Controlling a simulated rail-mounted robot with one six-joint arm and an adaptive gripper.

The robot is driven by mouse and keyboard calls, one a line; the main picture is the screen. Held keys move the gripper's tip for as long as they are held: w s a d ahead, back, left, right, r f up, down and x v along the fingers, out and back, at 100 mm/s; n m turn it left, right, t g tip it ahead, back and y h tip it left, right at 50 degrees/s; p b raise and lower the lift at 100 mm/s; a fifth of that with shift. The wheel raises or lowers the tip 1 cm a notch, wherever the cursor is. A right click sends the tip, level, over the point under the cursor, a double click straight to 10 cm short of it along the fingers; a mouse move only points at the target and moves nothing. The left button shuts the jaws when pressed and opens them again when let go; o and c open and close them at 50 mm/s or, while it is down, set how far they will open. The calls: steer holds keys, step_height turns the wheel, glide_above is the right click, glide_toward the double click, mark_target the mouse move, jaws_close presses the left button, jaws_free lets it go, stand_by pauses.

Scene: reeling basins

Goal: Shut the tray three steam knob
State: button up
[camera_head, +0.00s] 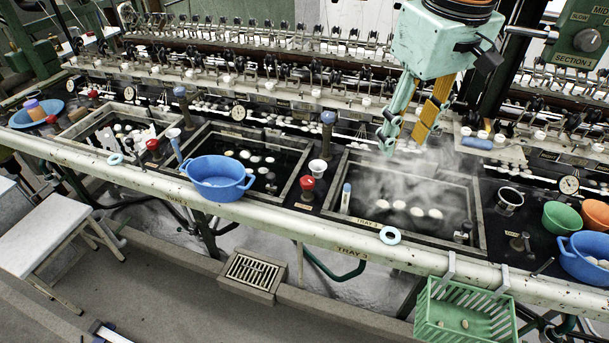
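The tray three basin (335,208) is a dark, wood-rimmed tank right of centre, with several pale cocoons in it and steam rising over its back and middle. A "TRAY 3" label (352,251) is on the front rail below it. A red knob (307,184) stands at the basin's left, and a grey-blue-topped post (328,118) stands behind that. I cannot tell which is the steam knob. My gripper (405,138) hangs above the basin's back edge, pointing down, with its teal and yellow fingers apart and nothing between them. It is clear of both knobs.
A blue basin (217,182) sits by the tray two front edge. A green basket (465,312) hangs on the front rail.

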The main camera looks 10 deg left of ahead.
steer(key=w+a+f+n+p, duration=0.3)
steer(key=w+a+f, duration=0.3)
steer(key=w+a, duration=0.45)
steer(key=n+g+p, duration=0.2)
steer(key=n+p, duration=0.1)
glide_above(308, 179)
step_height(308, 179, down, 9)
steer(key=shift+a+h, duration=0.1)
steer(key=shift+h, duration=0.3)
steer(key=shift+s+f, duration=0.1)
steer(key=shift+f+b, duration=0.4)
steer(key=shift+f, duration=6.4)
steer(key=c, duration=0.9)
steer(key=shift+o, duration=0.2)
